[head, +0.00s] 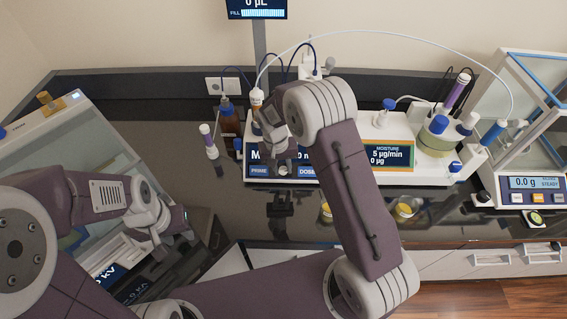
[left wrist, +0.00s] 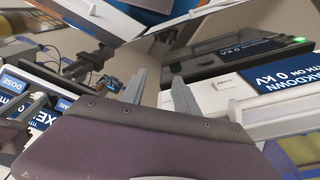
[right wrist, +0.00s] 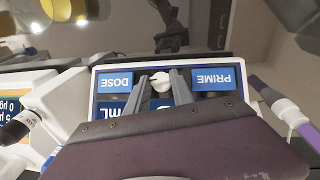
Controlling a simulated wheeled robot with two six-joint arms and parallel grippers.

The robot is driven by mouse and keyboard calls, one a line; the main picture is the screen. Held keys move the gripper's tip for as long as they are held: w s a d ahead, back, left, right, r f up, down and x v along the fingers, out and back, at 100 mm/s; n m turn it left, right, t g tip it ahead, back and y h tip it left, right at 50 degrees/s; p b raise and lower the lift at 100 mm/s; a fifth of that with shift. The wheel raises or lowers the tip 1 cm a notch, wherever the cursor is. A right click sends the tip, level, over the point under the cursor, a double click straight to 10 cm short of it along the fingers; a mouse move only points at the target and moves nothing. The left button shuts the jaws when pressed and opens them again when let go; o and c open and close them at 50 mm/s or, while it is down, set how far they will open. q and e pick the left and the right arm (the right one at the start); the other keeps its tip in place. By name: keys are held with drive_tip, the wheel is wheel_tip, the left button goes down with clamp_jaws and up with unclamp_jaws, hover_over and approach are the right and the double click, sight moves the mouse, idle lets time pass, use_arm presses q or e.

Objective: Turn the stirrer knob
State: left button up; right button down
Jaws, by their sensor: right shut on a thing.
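The stirrer knob (right wrist: 161,81) is a small white round knob with a dark mark, between the DOSE and PRIME buttons of the front panel. My right gripper (right wrist: 160,78) is shut on it, one finger on each side. In the head view my right gripper (head: 281,163) reaches down to the panel and mostly hides the knob. My left gripper (head: 172,248) is at the lower left, by the tester with the kV display. In the left wrist view its fingers (left wrist: 160,88) are apart with nothing between them.
The DOSE (right wrist: 115,80) and PRIME (right wrist: 212,78) buttons flank the knob closely. A moisture unit (head: 390,155) and a balance (head: 535,190) stand to the right. Dark counter shows in front.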

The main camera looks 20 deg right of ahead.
drive_tip(key=shift+w+a+n+h, duration=0.15)
drive_tip(key=shift+a+n+h, duration=0.1)
drive_tip(key=shift+n+h, duration=0.7)
drive_tip(key=n, duration=0.1)
drive_tip(key=n+h+b, duration=0.2)
drive_tip(key=n, duration=0.1)
drive_tip(key=shift+a+f+t+h, duration=0.15)
drive_tip(key=shift+a+t+h, duration=0.1)
drive_tip(key=shift+t, duration=0.05)
drive_tip(key=n, duration=0.1)
drive_tip(key=n+t+h+b, duration=0.1)
drive_tip(key=n+h+b, duration=0.1)
drive_tip(key=shift+s+a+f+n+t, duration=0.15)
drive_tip(key=shift+s+n+t, duration=0.1)
drive_tip(key=shift+n+t, duration=0.1)
drive_tip(key=shift+s+a+n+t+h+b, duration=0.1)
drive_tip(key=shift+n+t+h+b, duration=0.35)
drive_tip(key=shift+n+b, duration=0.35)
drive_tip(key=shift+s+n+t+h+b, duration=0.1)
drive_tip(key=shift+n+t+h+b, duration=0.35)
drive_tip(key=shift+n, duration=0.55)
drive_tip(key=c, duration=1.4)
unclamp_jaws()
drive_tip(key=o, duration=0.3)
drive_tip(key=shift+s, duration=0.1)
